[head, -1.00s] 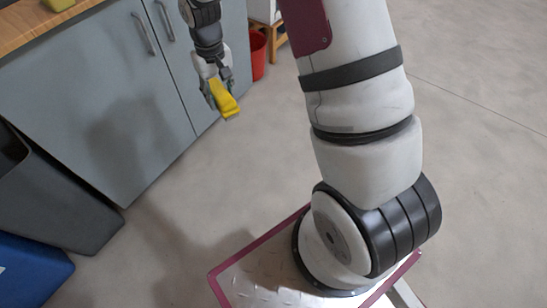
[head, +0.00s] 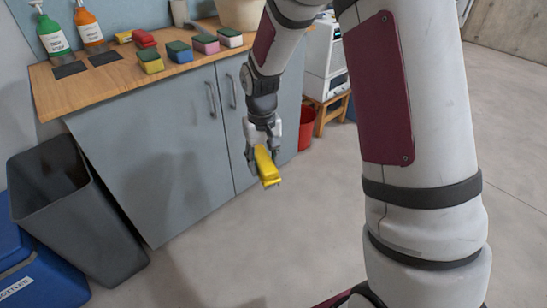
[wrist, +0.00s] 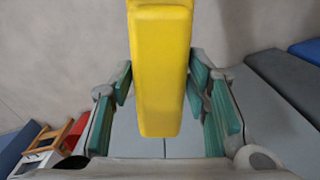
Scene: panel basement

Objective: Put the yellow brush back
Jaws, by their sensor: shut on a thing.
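The yellow brush (head: 267,168) is held in my gripper (head: 264,156), which hangs in the air in front of the grey cabinet doors. In the wrist view the brush (wrist: 160,75) is a long yellow block between the green-padded fingers of my gripper (wrist: 165,95). My gripper is shut on it. The bristles cannot be made out. The brush points down and slightly toward the head camera, clear of the floor and cabinet.
The wooden counter (head: 120,84) holds a green bottle (head: 53,38), an orange bottle (head: 88,27), dark pads and several coloured sponges. A grey bin (head: 75,210) and blue bin (head: 35,270) stand left. A red bucket (head: 306,128) sits behind. Open floor lies right.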

